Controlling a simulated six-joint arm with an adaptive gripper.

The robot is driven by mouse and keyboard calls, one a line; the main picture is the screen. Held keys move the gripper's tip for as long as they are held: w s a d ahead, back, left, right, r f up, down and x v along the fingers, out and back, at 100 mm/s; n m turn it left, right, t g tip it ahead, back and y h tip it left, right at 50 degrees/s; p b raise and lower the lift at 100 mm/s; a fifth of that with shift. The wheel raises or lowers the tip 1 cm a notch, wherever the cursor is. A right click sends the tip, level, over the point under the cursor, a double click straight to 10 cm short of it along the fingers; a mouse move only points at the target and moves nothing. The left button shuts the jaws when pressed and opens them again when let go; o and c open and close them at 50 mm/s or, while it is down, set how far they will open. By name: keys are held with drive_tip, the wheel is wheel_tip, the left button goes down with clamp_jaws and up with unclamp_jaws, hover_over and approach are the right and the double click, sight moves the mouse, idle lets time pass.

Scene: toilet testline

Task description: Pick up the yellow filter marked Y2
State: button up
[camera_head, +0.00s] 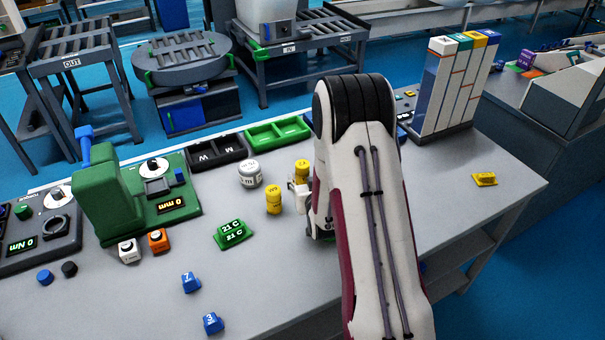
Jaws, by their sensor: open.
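Two yellow cylinders stand on the grey table left of my arm. The nearer yellow cylinder (274,201) stands upright, and its marking is too small to read. The farther yellow cylinder (302,171) stands just behind my gripper, with its lower part partly hidden; I cannot tell which one is Y2. My gripper (301,192) is low over the table, open, and mostly hidden by my own arm. Its visible white part is just right of the nearer cylinder and in front of the farther one. I see nothing held, though the space behind my arm is hidden.
A white-and-grey round weight (249,175) and a green 21 C block (233,234) stand nearby on the left. Black (216,152) and green (278,133) trays lie behind. Tall striped boxes (453,85) stand right of my arm. The table's right side (470,215) is mostly clear.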

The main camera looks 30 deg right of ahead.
sight(304, 176)
drive_tip(key=shift+w+f, duration=0.1)
drive_tip(key=shift+w, duration=0.05)
drive_tip(key=shift+x, duration=1.3)
drive_tip(key=shift+f+x, duration=0.2)
drive_tip(key=shift+x, duration=0.95)
drive_tip(key=c, duration=1.2)
